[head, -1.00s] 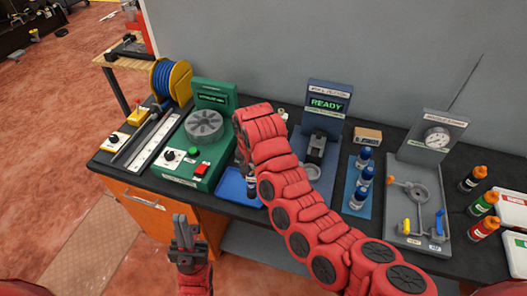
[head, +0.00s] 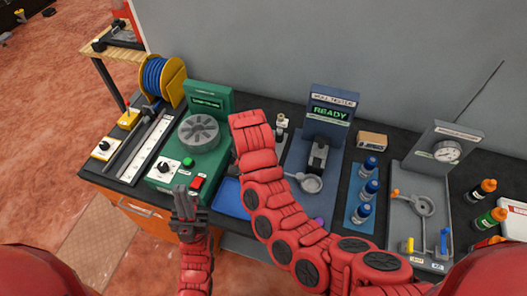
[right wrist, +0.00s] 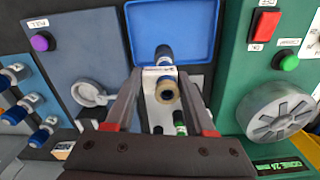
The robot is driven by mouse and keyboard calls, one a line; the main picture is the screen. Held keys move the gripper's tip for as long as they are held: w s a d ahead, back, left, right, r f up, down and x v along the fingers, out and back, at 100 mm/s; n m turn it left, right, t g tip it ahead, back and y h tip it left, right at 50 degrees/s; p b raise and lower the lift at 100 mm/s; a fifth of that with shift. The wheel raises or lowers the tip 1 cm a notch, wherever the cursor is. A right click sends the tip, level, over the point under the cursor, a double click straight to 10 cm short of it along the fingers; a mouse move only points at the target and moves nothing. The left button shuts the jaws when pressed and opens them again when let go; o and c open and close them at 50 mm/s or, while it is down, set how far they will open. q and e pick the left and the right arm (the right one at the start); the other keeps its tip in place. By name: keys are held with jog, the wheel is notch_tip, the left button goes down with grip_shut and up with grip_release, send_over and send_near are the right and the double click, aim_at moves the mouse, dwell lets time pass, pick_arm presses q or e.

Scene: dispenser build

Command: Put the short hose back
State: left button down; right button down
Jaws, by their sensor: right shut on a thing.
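In the right wrist view my right gripper (right wrist: 163,92) is shut on a short hose (right wrist: 166,88), seen nearly end-on, with a brass-coloured end, a white label and a blue band. It is above the bench between the blue tray (right wrist: 172,25) and a pale stand (right wrist: 152,118) with a green-banded piece beside it. Whether the hose touches the stand I cannot tell. In the head view my right arm hides the gripper and the hose; the blue tray (head: 229,196) partly shows. My left gripper (head: 185,195) points up in front of the bench, apparently empty; its finger gap is unclear.
The green machine (head: 165,172) with a round disc stands left of my right arm. The blue-grey tester (head: 333,118) reading READY stands to the right. A yellow hose reel (head: 162,78) stands at the back left.

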jog(key=w+d+f+b, duration=0.2)
jog(key=w+b, duration=0.4)
jog(key=w+d+f+b, duration=0.2)
jog(key=w+d+b, duration=0.1)
jog(key=w+b, duration=0.2)
jog(key=shift+w+f+b, duration=0.35)
jog(key=shift+w+b, duration=0.05)
jog(key=shift+w, duration=0.35)
